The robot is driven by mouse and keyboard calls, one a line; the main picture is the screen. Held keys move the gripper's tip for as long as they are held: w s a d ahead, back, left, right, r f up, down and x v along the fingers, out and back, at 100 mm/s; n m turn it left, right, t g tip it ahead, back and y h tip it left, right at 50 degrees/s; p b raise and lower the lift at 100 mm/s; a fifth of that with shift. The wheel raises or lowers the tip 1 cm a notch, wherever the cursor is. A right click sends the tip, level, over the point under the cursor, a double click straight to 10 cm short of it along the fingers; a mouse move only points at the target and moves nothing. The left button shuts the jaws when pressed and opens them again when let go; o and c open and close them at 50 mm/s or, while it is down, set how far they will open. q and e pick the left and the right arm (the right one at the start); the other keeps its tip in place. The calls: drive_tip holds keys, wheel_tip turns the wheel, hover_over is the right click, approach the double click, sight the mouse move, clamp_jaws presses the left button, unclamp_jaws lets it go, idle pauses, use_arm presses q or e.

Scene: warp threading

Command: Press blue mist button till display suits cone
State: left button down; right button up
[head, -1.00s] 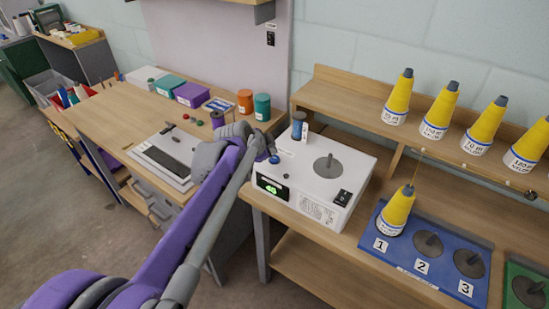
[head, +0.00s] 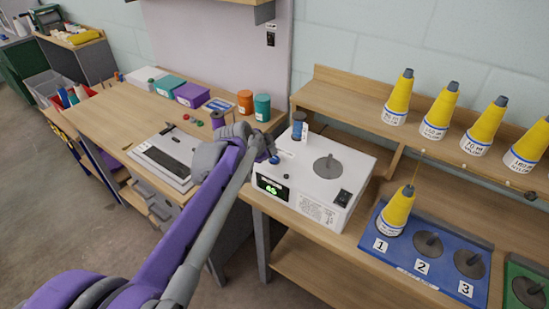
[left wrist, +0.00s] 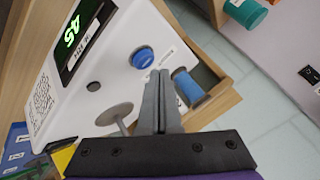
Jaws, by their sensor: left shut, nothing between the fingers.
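The white machine (head: 320,185) stands on the wooden bench, with a green-lit display (head: 271,190) on its front. In the left wrist view the display (left wrist: 72,30) appears to read 45. The blue button (head: 274,160) is a round dome on the machine's top; it also shows in the left wrist view (left wrist: 143,57). My left gripper (left wrist: 162,75) is shut and empty, its fingertips close beside the button; contact cannot be told. A yellow cone (head: 397,212) stands on position 1 of the blue tray (head: 392,249); its label is too small to read. My right gripper is out of view.
A blue spool (head: 299,126) stands at the machine's back corner, near my left fingers. A grey disc with a pin (head: 328,167) and a black switch (head: 342,198) are on top. Several labelled yellow cones (head: 434,119) line the shelf. A green tray (head: 528,285) is at the right.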

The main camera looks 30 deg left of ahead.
sight(272, 160)
use_arm(q)
drive_tip(key=shift+f, duration=0.15)
idle(0.5)
drive_tip(key=shift+f, duration=0.25)
drive_tip(key=shift+f, duration=0.45)
idle(0.6)
drive_tip(key=shift+r, duration=0.1)
drive_tip(key=shift+r+p, duration=0.6)
drive_tip(key=shift+r, duration=0.2)
wheel_tip(272, 160, up, 5)
drive_tip(key=p, duration=0.4)
idle(0.5)
